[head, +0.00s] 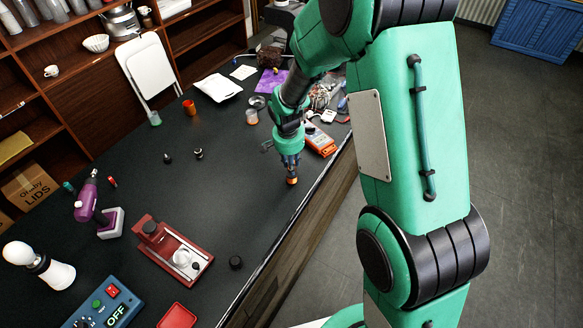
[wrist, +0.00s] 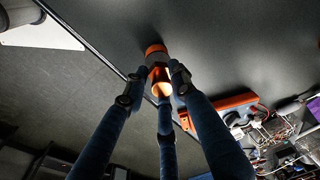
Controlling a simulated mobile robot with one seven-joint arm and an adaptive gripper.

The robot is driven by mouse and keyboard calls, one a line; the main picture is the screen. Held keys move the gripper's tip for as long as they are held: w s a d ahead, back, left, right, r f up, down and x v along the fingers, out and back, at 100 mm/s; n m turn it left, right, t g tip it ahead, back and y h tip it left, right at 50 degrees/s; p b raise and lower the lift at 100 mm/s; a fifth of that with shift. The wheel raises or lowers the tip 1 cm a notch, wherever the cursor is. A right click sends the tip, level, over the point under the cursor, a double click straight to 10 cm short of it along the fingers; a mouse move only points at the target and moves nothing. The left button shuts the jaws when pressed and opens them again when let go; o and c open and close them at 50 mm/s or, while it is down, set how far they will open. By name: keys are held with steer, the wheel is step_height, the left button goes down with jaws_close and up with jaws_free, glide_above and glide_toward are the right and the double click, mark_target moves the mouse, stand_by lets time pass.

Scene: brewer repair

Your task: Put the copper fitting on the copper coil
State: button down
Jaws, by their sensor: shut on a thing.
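My gripper (head: 291,164) is over the dark worktop near its front edge, pointing down. Its fingers are shut on a small copper-orange fitting (head: 292,180), which sticks out below the fingertips. In the wrist view the fingertips (wrist: 157,82) close around the fitting (wrist: 155,50), which shows an orange rim and a shiny copper part between the fingers. The fitting is close to the worktop; I cannot tell whether it touches. I cannot make out a copper coil with certainty in either view.
An orange device (head: 320,140) lies just right of my gripper, with tangled wires and parts (head: 322,95) behind it. A red-based machine (head: 172,252), a purple tool (head: 88,198) and a blue OFF box (head: 104,305) stand at left. The middle worktop is mostly clear.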

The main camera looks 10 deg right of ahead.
steer(key=shift+f, duration=0.9)
steer(key=shift+f, duration=0.1)
steer(key=c, duration=1.4)
jaws_free()
step_height(320, 180, up, 12)
steer(key=s+a, duration=0.1)
steer(key=shift+s+p, duration=0.15)
steer(key=shift+p, duration=0.2)
